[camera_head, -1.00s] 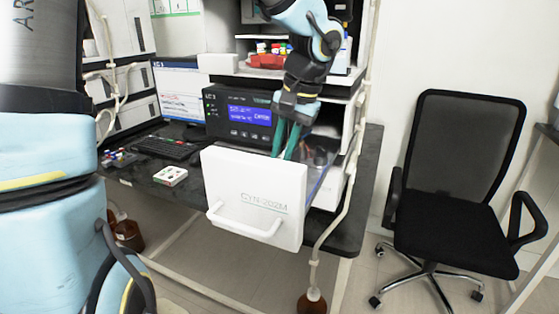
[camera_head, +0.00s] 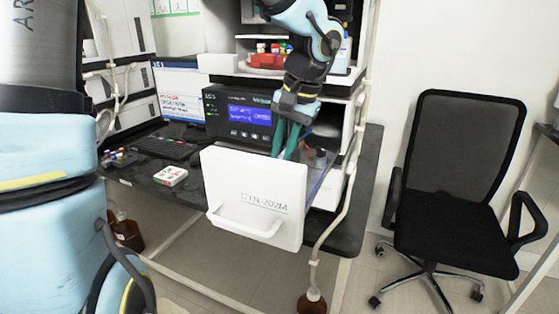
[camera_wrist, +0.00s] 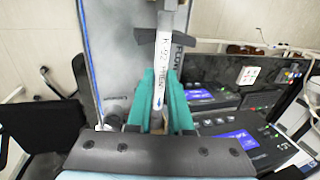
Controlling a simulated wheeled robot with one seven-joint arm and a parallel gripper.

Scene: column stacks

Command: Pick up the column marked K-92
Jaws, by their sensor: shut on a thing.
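The column marked K-92 (camera_wrist: 162,60) is a slim white tube with a printed label, upright in the wrist view. My gripper (camera_wrist: 160,108) has green fingers closed on the column's label area from both sides. In the head view my gripper (camera_head: 287,140) reaches down behind the white front of the pulled-out drawer marked CYN-202M (camera_head: 250,190). The column itself is hidden there by the drawer front and fingers. I cannot tell whether the column is clear of its seat.
A black instrument with a blue display (camera_head: 240,113) stands left of my gripper. A small white box (camera_head: 171,176) and a keyboard (camera_head: 168,147) lie on the dark bench. A black office chair (camera_head: 458,190) stands to the right. White tubing hangs by the bench edge.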

